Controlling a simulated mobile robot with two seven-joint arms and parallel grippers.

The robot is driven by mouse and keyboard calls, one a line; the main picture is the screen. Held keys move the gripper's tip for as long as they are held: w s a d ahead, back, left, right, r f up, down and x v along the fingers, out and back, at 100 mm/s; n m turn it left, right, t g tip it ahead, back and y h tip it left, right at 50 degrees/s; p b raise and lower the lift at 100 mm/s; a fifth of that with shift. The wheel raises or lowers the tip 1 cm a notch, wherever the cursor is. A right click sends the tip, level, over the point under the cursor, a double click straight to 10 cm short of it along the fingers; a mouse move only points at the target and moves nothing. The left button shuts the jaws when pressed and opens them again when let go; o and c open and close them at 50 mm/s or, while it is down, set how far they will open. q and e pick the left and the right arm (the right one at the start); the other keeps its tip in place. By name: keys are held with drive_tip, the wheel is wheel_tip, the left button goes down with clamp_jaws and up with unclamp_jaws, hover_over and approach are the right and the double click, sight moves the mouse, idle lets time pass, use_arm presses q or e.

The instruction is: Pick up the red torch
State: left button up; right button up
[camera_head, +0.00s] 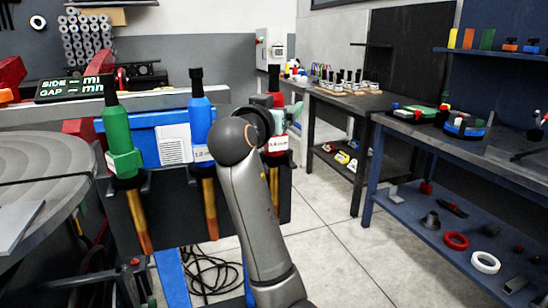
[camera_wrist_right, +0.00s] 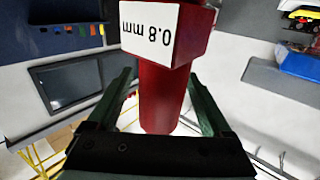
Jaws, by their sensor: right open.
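The red torch (camera_head: 277,128) hangs upright at the right end of a rack, beside a blue torch (camera_head: 200,120) and a green torch (camera_head: 116,128). My right arm partly hides it. In the right wrist view the red torch (camera_wrist_right: 161,98) shows a white label reading 0.8 mm, upside down. My right gripper (camera_wrist_right: 158,80) is open, with one green finger on each side of the red body and gaps showing on both sides. In the head view the right gripper (camera_head: 290,113) is mostly hidden behind my wrist. My left gripper is not in view.
The dark rack plate (camera_head: 172,215) carries the torches, with brass tubes hanging below. A round grey table (camera_head: 40,165) is at the left. Workbenches with parts, including a blue-framed one (camera_head: 440,140), stand at the right. Tiled floor between is clear.

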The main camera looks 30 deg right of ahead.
drive_tip(key=shift+d, duration=0.1)
clamp_jaws()
drive_tip(key=shift+r, duration=0.2)
idle(0.6)
